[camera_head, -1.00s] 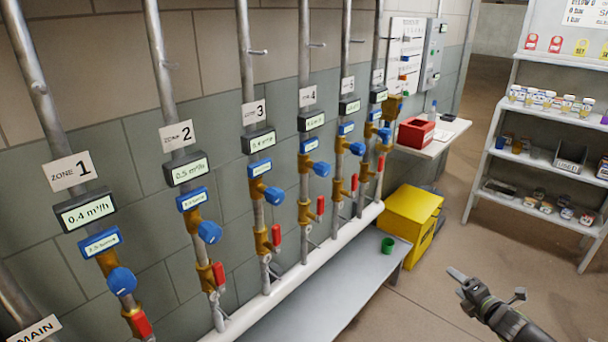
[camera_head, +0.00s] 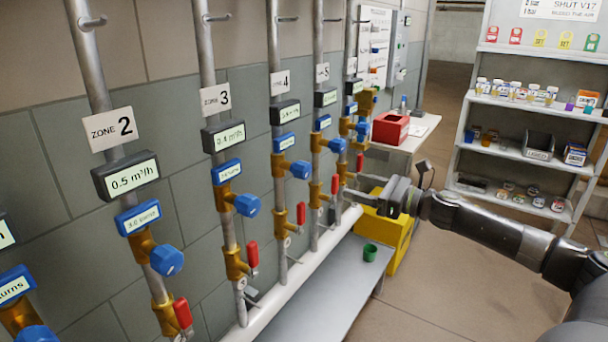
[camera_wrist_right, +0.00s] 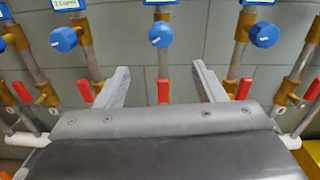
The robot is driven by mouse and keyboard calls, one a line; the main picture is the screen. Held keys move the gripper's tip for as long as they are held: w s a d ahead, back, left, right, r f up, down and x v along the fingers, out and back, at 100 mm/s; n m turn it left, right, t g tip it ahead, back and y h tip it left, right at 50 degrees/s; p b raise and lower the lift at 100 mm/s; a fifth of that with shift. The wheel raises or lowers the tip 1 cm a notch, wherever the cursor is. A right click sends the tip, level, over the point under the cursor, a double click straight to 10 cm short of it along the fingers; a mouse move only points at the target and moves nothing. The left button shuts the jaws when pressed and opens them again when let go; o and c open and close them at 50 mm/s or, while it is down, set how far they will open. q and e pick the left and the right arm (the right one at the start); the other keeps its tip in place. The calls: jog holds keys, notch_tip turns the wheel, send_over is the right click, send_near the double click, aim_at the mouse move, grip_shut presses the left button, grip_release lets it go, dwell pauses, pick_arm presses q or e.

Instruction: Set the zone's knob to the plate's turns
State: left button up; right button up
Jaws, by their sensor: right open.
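Vertical pipes on the wall each carry a zone sign, a flow display, a blue turns plate, a round blue knob and a red lever. The zone 2 knob (camera_head: 167,260), zone 3 knob (camera_head: 247,205), zone 4 knob (camera_head: 300,169) and zone 5 knob (camera_head: 336,145) show. The zone 2 turns plate (camera_head: 138,217) is too blurred to read surely. My right gripper (camera_head: 362,193) is open and empty, near the lower pipes at the far end. In the right wrist view its fingers (camera_wrist_right: 160,80) are spread below a blue knob (camera_wrist_right: 161,34), apart from it. My left gripper is out of view.
A white horizontal pipe (camera_head: 283,293) runs along the wall above a grey bench (camera_head: 325,305) with a green cup (camera_head: 370,252). A yellow box (camera_head: 403,243), a red bin (camera_head: 390,127) on a table and a shelf stand beyond. Floor at right is clear.

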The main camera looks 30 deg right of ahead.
jog(key=w, duration=0.1)
jog(key=p, duration=0.1)
send_near(308, 172)
jog(key=shift+w, duration=0.7)
jog(key=p+x, duration=0.1)
jog(key=x, duration=0.3)
jog(key=p+x, duration=0.1)
jog(key=x, duration=0.3)
jog(key=shift+w+a, duration=0.15)
jog(key=shift+a, duration=0.2)
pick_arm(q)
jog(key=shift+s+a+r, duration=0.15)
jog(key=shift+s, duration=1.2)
pick_arm(e)
jog(key=shift+w+a, duration=0.2)
jog(key=shift+w, duration=0.3)
jog(key=shift+c, duration=0.4)
jog(key=c, duration=0.9)
pick_arm(q)
jog(key=shift+p, duration=0.3)
